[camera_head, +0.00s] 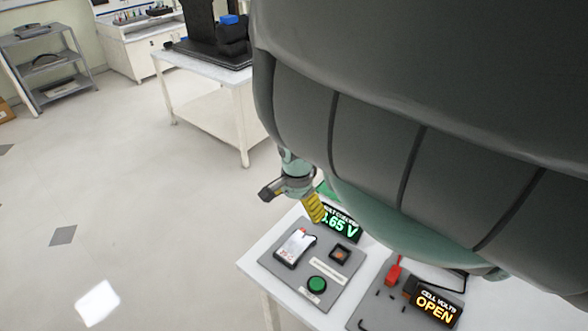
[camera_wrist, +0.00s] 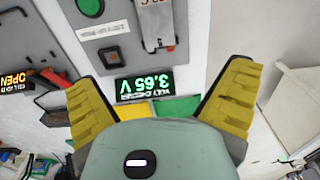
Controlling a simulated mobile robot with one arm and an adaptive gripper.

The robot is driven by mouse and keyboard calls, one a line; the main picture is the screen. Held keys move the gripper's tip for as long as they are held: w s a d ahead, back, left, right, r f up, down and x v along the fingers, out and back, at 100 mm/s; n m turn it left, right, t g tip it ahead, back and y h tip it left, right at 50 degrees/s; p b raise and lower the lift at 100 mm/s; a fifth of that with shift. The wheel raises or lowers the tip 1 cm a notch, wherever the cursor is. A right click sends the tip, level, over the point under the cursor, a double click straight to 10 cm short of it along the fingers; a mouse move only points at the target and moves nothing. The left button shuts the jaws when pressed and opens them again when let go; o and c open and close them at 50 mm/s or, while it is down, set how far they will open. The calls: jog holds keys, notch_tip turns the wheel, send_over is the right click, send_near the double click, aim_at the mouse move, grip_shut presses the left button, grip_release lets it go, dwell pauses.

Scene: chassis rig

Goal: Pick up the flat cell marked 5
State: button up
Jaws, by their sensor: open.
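A flat white cell (camera_head: 294,246) with red print lies in a dark holder on a grey panel; its number is not legible. It also shows at the top of the wrist view (camera_wrist: 155,24). My gripper (camera_head: 314,208) is above the panel's back edge, beside a display. In the wrist view my gripper (camera_wrist: 163,77) is open, its yellow fingers spread wide with nothing held between them. The cell lies beyond the fingertips, apart from them. No mark 5 is readable on any cell.
Another display (camera_head: 436,304) reads OPEN on a second panel. Clear floor lies left.

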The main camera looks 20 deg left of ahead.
jog(key=b, duration=0.7)
send_over(296, 244)
jog(key=f, duration=0.8)
jog(key=shift+s+f, duration=0.2)
jog(key=shift+f, duration=0.15)
jog(key=shift+w+d+f, duration=0.1)
jog(key=shift+f, duration=0.95)
jog(key=shift+a+f, duration=0.2)
jog(key=shift+f, duration=2)
jog(key=shift+d+f, duration=0.15)
jog(key=shift+f, duration=0.2)
jog(key=c, duration=1.4)
jog(key=shift+r, duration=0.1)
jog(key=shift+c, duration=0.2)
